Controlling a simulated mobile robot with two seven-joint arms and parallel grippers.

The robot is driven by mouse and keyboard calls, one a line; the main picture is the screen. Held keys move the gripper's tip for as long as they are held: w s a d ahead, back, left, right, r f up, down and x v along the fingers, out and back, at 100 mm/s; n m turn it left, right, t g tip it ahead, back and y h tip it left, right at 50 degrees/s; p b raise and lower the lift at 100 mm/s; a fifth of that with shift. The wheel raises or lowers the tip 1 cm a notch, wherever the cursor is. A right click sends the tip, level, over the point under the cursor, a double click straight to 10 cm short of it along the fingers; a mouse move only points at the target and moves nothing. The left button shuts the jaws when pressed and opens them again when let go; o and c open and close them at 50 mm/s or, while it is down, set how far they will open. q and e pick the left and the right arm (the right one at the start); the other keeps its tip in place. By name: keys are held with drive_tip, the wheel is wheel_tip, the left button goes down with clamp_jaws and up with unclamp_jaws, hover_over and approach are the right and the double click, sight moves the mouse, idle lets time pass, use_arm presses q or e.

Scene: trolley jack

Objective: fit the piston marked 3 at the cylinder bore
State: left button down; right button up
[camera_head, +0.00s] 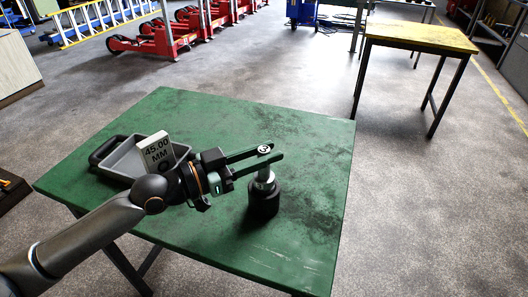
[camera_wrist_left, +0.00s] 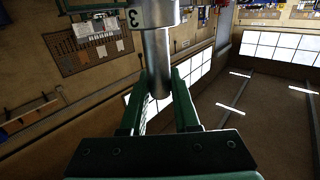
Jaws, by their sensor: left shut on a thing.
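The piston (camera_head: 264,149) shows a round top marked 3 between the fingers of my left gripper (camera_head: 275,152). In the left wrist view, the piston's silver shaft (camera_wrist_left: 157,60) stands between the green fingers, with a label reading 3 (camera_wrist_left: 137,17) near the top edge. My left gripper (camera_wrist_left: 159,76) is shut on it. Below it on the green table stands a black cylinder (camera_head: 264,199). Silver metal shows between the fingers and the cylinder. Whether the piston touches or enters the bore cannot be told; the bore opening is hidden. My right gripper is not in view.
A grey tray (camera_head: 122,171) with a black handle lies on the left of the green table (camera_head: 305,200). The table's right and back parts are clear. A yellow-topped table (camera_head: 422,36) stands behind.

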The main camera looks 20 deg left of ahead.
sight(259, 176)
use_arm(q)
drive_tip(key=shift+f+b, duration=0.65)
drive_tip(key=shift+f, duration=0.05)
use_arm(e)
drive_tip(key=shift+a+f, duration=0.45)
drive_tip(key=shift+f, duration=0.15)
use_arm(q)
drive_tip(key=shift+f+b, duration=0.7)
drive_tip(key=shift+f, duration=0.1)
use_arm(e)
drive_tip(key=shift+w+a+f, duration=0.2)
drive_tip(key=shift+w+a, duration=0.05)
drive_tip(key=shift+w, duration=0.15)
use_arm(q)
drive_tip(key=shift+f+b, duration=0.45)
drive_tip(key=shift+f, duration=0.05)
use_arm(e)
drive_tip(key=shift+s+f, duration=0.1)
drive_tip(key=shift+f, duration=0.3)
use_arm(q)
drive_tip(key=shift+f+b, duration=0.35)
drive_tip(key=shift+f, duration=0.05)
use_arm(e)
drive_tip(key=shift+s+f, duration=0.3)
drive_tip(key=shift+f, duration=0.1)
use_arm(q)
drive_tip(key=shift+f, duration=0.2)
